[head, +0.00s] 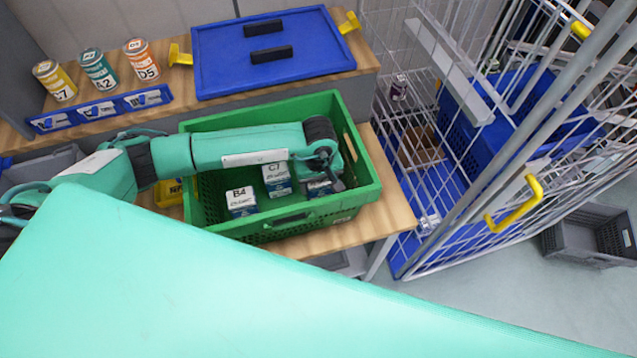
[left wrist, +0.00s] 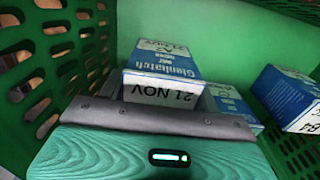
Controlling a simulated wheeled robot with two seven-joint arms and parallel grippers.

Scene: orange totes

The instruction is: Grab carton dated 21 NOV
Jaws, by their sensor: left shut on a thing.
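A white-and-blue carton marked "21 NOV" (left wrist: 163,75) is in the left wrist view, directly in front of my left gripper (left wrist: 160,120). In the head view my left gripper (head: 325,178) reaches down into the green crate (head: 362,185) at its right end and is shut on this carton (head: 318,188), which it mostly hides. A carton marked B4 (head: 241,202) stands in the crate to the left; it also shows in the left wrist view (left wrist: 290,98). A carton marked C7 (head: 277,181) stands between them. My right gripper is not in view.
Behind the crate are a blue tray lid (head: 230,65) and cans C7 (head: 54,81), A2 (head: 98,70) and D5 (head: 141,59). A wire cage trolley (head: 455,150) stands close on the right. A grey tote (head: 590,237) is on the floor.

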